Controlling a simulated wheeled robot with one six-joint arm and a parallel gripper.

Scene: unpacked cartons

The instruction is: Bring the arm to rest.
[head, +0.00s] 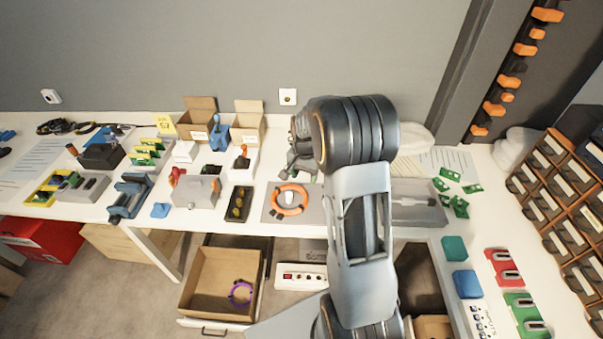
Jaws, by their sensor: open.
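My arm (362,220) rises from the bottom edge and bends at a dark joint above the white worktable (300,228). My gripper (301,168) shows just left of that joint, partly hidden by it, over the back part of the table. Its jaws are open and I see nothing held between them. Just below it in the picture, an orange ring (290,211) lies on a grey mat (268,214) with a small white piece inside. How high the gripper is above the table I cannot tell.
Two open cartons (249,122) stand at the back. Left are a grey box (196,191), a black tray (238,203) and a blue vise (130,198). Right are a grey tray (418,215), green boards (460,207) and a drawer rack (568,195).

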